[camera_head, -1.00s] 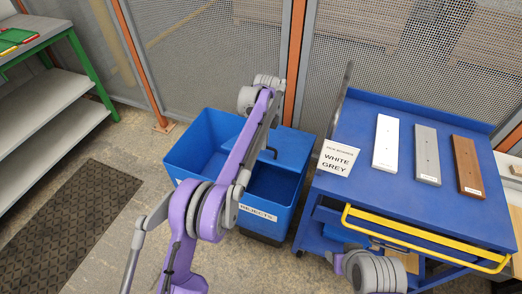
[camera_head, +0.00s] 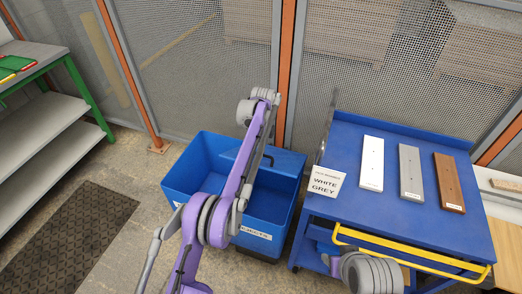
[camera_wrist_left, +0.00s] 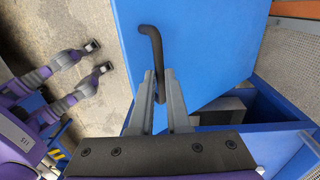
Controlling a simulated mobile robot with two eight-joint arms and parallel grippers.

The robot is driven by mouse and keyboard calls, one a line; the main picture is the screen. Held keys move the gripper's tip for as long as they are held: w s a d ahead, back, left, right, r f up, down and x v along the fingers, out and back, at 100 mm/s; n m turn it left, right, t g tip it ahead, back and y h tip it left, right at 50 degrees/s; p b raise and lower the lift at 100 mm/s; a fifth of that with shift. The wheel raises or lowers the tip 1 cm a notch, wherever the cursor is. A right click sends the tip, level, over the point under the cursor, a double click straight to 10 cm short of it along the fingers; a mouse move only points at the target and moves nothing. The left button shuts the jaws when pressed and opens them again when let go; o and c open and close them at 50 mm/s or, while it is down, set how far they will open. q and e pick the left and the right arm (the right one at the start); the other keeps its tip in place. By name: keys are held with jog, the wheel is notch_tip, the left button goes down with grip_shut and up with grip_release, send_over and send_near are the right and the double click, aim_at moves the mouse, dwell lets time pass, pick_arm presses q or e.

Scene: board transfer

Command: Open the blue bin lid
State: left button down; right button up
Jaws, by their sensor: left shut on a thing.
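The blue bin (camera_head: 181,178) stands on the floor left of the cart, with a partly covered "REJECTS" label on its front. Its blue lid (camera_head: 287,164) lies toward the back right, and the bin's inside shows in front of it. The lid's dark bent handle (camera_head: 268,157) also shows in the left wrist view (camera_wrist_left: 151,36). There my left gripper (camera_wrist_left: 160,76) is shut on the handle, one finger on each side. The lid (camera_wrist_left: 210,45) fills the top of that view, with the open bin (camera_wrist_left: 275,122) beside it. My left arm hides part of the bin in the head view.
A blue cart (camera_head: 330,208) with a yellow handle (camera_head: 410,255) stands close to the bin's right. It bears a "WHITE GREY" sign (camera_head: 326,182) and white, grey and brown boards. A mesh fence (camera_head: 210,70) runs behind. A dark mat (camera_head: 75,225) lies on the left floor.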

pick_arm(q)
jog(key=c, duration=1.2)
grip_release()
jog(key=shift+w+d+f, duration=0.2)
jog(key=shift+w+f, duration=0.05)
jog(key=o, duration=0.3)
jog(key=shift+w+f, duration=0.1)
jog(key=shift+w, duration=0.15)
pick_arm(e)
jog(key=shift+w+f, duration=0.1)
jog(key=shift+w, duration=0.2)
pick_arm(q)
jog(key=shift+s, duration=0.15)
pick_arm(e)
jog(key=shift+s, duration=0.1)
pick_arm(q)
jog(key=shift+a+r, duration=0.1)
jog(key=shift+r, duration=0.15)
